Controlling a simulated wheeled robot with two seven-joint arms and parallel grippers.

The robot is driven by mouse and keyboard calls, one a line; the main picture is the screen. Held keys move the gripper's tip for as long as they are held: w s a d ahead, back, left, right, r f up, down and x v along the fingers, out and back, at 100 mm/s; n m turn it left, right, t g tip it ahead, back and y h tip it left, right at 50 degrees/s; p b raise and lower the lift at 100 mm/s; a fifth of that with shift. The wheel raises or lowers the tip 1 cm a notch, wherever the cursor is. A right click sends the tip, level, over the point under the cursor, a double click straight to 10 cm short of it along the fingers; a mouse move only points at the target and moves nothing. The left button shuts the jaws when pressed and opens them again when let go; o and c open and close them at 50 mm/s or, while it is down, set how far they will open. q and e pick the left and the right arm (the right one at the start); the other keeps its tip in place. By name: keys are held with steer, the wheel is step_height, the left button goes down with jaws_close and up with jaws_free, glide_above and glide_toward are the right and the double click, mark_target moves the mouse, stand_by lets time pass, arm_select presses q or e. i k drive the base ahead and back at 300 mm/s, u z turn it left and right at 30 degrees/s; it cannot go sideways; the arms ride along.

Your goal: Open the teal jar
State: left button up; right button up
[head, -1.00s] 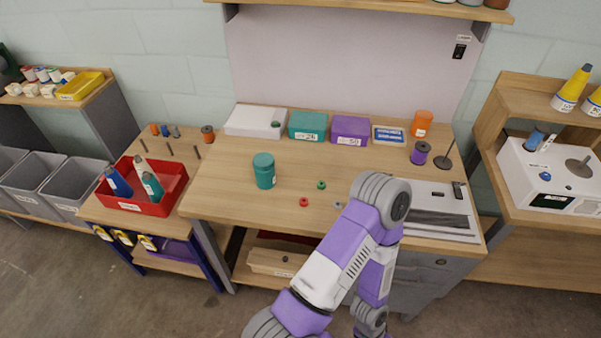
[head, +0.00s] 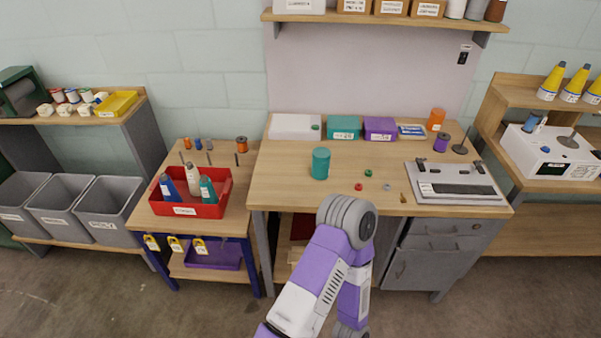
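The teal jar (head: 320,163) stands upright on the wooden workbench (head: 285,190), left of the middle of its top. Its lid, the same teal, appears to be on. One purple and white arm of mine rises from the bottom of the view, with its grey joint in front of the bench's front edge, below and right of the jar. Nothing touches the jar. Neither gripper shows in the head view.
Small red, green and grey rings lie right of the jar, the red ring (head: 358,187) nearest my arm. A white box (head: 295,127), teal box (head: 343,127) and purple box (head: 380,128) line the back. A grey device (head: 455,184) sits at right. A red bin (head: 212,211) stands on the left table.

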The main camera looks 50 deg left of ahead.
mark_target(321, 170)
steer(key=u, duration=1.55)
